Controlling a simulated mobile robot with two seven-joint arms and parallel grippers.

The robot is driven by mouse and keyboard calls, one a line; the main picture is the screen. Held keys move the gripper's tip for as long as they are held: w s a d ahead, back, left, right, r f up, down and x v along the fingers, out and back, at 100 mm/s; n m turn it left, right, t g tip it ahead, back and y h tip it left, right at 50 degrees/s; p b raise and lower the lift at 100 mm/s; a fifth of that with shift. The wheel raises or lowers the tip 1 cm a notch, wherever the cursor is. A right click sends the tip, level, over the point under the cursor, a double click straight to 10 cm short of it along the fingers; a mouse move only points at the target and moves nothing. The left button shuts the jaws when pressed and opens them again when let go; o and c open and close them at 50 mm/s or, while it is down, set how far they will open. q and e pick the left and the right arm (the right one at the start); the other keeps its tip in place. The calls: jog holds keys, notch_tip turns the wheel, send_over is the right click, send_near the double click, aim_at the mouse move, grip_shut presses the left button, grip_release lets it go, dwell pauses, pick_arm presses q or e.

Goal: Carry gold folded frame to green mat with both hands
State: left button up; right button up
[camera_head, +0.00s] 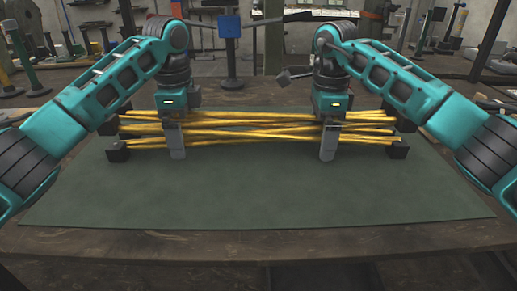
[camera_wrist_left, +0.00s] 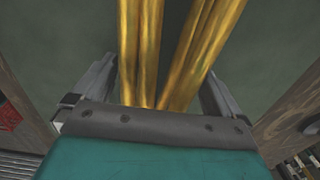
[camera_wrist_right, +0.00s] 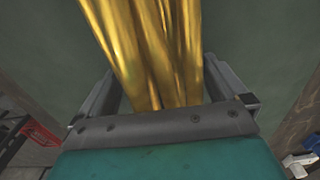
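The gold folded frame (camera_head: 250,128) is a long bundle of thin gold rods with black end blocks. It lies lengthwise across the far part of the green mat (camera_head: 250,190); whether the blocks touch the mat is unclear. My left gripper (camera_head: 176,145) points down around the bundle's left part, a finger in front of the rods. My right gripper (camera_head: 328,145) does the same at the right part. The rods run between the fingers in the left wrist view (camera_wrist_left: 140,60) and the right wrist view (camera_wrist_right: 155,50). Fingertip contact is hidden, so the grip is unclear.
The mat lies on a brown wooden table (camera_head: 250,240). The mat's front half is clear. A blue box on a stand (camera_head: 230,27) rises behind the table, with workshop clutter further back.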

pick_arm(q)
notch_tip(320, 180, up, 12)
jog(key=shift+f, duration=0.15)
pick_arm(e)
jog(key=shift+r, duration=0.5)
notch_tip(320, 180, up, 11)
dwell(0.3)
